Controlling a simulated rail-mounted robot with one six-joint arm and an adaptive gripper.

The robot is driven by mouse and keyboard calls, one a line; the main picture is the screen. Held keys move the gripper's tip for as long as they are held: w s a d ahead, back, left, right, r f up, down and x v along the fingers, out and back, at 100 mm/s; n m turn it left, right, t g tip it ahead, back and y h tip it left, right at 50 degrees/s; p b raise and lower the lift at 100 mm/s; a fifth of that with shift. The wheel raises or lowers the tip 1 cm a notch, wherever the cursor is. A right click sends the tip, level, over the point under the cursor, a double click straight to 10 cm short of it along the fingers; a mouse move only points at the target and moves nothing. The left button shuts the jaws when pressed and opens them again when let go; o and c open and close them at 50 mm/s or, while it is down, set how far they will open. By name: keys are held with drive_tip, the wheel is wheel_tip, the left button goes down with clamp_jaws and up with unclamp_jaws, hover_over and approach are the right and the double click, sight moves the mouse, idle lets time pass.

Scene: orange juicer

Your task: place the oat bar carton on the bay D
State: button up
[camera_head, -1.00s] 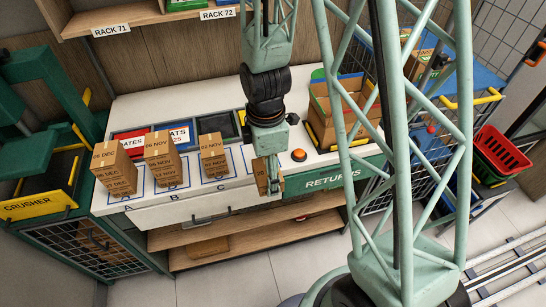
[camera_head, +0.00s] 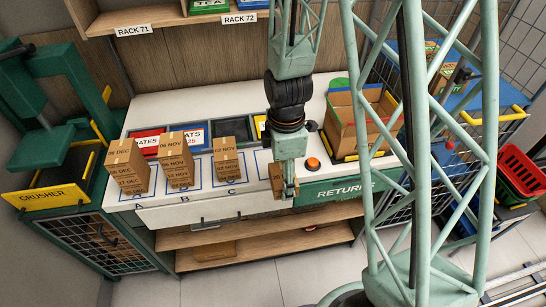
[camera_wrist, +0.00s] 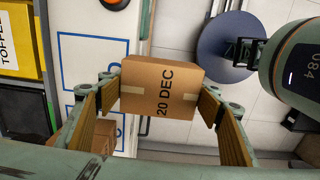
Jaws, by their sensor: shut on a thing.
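My gripper (camera_head: 285,190) is shut on a brown carton (camera_head: 278,178), which I take to be the oat bar carton. In the wrist view, the carton (camera_wrist: 160,88) sits between the two fingers and shows "20 DEC". It is at the counter's front edge, partly over the floor in that view; its height above the counter is unclear. The fourth blue-outlined bay (camera_head: 262,160), right of C, lies beside and behind my gripper and is partly hidden. Its letter is not visible.
Dated cartons stand on bays A (camera_head: 127,166), B (camera_head: 175,160) and C (camera_head: 226,158). Behind are a red bin (camera_head: 147,143) and a blue-edged bin (camera_head: 194,135). Right of my gripper are an orange button (camera_head: 312,164) and a returns box (camera_head: 362,120).

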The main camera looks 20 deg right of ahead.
drive_tip(key=w, duration=0.8)
drive_tip(key=w+d+f+p, duration=0.1)
drive_tip(key=w, duration=0.4)
drive_tip(key=shift+f, duration=0.1)
drive_tip(key=shift+w+d, duration=0.1)
drive_tip(key=shift+w, duration=0.1)
drive_tip(key=shift+w+f, duration=0.15)
drive_tip(key=shift+w, duration=0.05)
drive_tip(key=shift+f, duration=1.65)
drive_tip(key=shift+f, duration=0.15)
drive_tip(key=o, duration=0.9)
drive_tip(key=shift+o, duration=0.2)
